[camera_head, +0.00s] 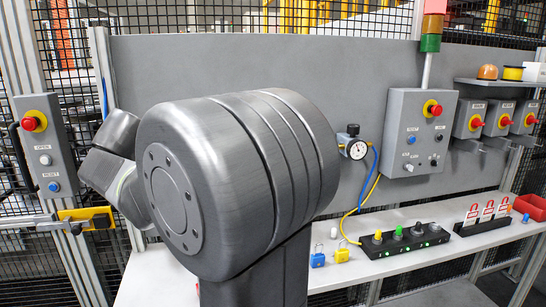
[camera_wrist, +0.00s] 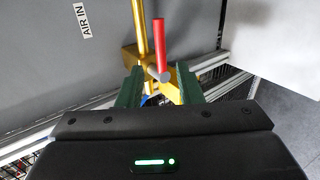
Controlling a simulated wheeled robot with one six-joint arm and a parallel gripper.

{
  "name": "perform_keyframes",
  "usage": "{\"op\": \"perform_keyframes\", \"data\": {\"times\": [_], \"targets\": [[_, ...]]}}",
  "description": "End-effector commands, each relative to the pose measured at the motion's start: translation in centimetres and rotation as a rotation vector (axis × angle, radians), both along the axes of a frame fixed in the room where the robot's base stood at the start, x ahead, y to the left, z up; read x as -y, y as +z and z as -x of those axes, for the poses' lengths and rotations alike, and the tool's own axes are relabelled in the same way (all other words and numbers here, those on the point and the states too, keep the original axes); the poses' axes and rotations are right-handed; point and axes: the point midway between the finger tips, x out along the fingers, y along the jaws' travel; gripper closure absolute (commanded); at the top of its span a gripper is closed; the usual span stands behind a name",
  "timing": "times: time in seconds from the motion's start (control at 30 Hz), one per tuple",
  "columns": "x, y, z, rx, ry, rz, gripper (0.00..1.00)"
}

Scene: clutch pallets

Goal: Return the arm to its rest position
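My grey arm fills the middle of the head view, folded close to the camera, with its wrist end toward the left. My gripper is hidden in that view. In the wrist view my gripper (camera_wrist: 160,80) shows two dark green fingers standing apart, with no object visibly clamped between them. Beyond the fingertips is a yellow pipe fitting (camera_wrist: 143,55) with a red lever (camera_wrist: 159,45). The lever overlaps the gap between the fingers in the picture; I cannot tell the exact distance.
A white bench (camera_head: 350,272) holds yellow and blue padlocks and a row of plugs (camera_head: 404,240). A control box (camera_head: 418,132) and gauge (camera_head: 354,148) are on the grey panel. A red-button box (camera_head: 45,145) stands left, above a yellow latch (camera_head: 85,218).

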Motion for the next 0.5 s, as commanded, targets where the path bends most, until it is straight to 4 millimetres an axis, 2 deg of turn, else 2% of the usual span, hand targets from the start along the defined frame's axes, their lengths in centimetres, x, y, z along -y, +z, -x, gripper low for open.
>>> {"op": "perform_keyframes", "data": {"times": [0.2, 0.5], "targets": [[0.8, 2.5, 3.7, 0.003, 0.005, -0.003, 0.67], [-0.2, -1.0, -1.5, -0.003, -0.003, 0.004, 0.67]]}}
